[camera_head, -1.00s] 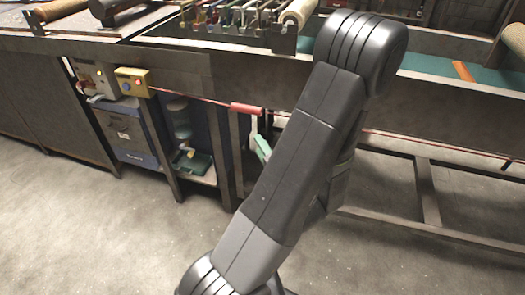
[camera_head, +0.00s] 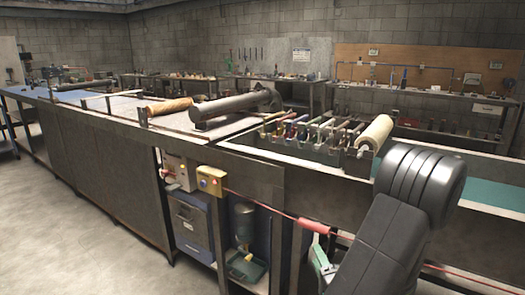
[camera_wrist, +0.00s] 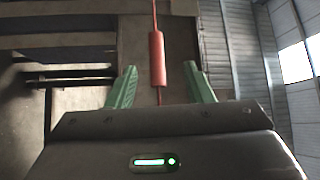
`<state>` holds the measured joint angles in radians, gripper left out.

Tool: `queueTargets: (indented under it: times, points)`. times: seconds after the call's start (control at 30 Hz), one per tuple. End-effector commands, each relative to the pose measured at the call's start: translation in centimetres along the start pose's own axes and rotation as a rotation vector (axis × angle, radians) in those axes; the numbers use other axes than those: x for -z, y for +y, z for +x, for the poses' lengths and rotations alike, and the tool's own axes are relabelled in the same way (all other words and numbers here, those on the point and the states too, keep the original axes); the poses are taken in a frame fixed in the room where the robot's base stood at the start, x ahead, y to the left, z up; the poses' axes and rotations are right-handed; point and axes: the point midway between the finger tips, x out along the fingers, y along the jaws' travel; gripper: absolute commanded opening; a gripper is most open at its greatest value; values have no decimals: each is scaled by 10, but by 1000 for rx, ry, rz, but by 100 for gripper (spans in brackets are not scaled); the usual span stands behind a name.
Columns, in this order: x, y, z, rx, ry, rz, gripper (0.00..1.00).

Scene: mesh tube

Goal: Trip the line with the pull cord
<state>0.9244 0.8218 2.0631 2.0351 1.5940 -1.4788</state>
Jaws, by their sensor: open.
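The red pull cord (camera_head: 262,204) runs from a yellow switch box (camera_head: 210,180) along the front of the line. It carries a thick red grip (camera_head: 314,226), which also shows in the wrist view (camera_wrist: 157,58). My gripper (camera_wrist: 160,68) has two green fingers, spread apart on either side of the grip in the wrist picture. Neither finger visibly touches it, and how far off it is in depth I cannot tell. In the head view, my gripper (camera_head: 321,262) is just below the grip, partly hidden by my arm.
The line's long metal side (camera_head: 110,155) stretches to the left. A grey control box (camera_head: 177,170) is beside the yellow one. A blue cabinet (camera_head: 192,225) and a green tray (camera_head: 247,267) sit underneath. The floor at left is clear.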

Motion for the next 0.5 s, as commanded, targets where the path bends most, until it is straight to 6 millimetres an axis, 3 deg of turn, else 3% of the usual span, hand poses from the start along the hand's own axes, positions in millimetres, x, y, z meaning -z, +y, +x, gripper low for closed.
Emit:
queueTargets:
  times: [0.5]
  points:
    - [-1, -1, 78, 3, -3, -2, 47]
